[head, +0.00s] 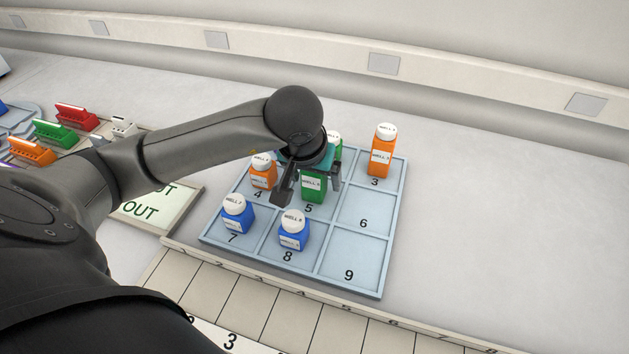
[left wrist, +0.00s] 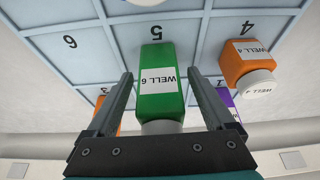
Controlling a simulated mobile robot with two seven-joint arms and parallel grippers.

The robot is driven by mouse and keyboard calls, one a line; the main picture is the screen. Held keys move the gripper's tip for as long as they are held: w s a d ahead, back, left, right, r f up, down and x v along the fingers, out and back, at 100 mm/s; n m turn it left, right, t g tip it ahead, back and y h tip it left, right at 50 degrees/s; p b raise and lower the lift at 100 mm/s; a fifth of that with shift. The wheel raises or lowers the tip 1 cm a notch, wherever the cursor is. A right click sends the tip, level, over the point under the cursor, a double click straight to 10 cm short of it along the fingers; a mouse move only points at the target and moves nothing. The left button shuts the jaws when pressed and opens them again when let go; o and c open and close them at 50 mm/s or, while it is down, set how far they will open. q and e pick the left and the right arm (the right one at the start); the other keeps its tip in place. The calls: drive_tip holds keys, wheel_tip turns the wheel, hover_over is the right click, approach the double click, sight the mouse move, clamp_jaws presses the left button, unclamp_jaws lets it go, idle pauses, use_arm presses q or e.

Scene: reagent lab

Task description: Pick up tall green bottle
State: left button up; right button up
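A green bottle (head: 314,189) with a white label stands in cell 5 of the numbered tray, its top hidden by my gripper in the head view. In the left wrist view this green bottle (left wrist: 160,82) lies between the two fingers, with a gap on each side. My left gripper (head: 309,190) is open, pointing down over it; the fingers show in the left wrist view (left wrist: 162,95). Another green bottle (head: 337,151) with a white cap shows partly behind the gripper, near cell 2. My right gripper is not in view.
The blue tray (head: 358,243) also holds orange bottles in cell 4 (head: 263,177) and cell 3 (head: 381,160), and blue bottles in cell 7 (head: 236,216) and cell 8 (head: 293,236). A purple thing (left wrist: 228,99) shows beyond a finger. Cells 6 and 9 are empty.

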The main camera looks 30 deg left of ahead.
use_arm(q)
drive_tip(key=c, duration=1.3)
clamp_jaws()
drive_tip(key=shift+r, duration=0.15)
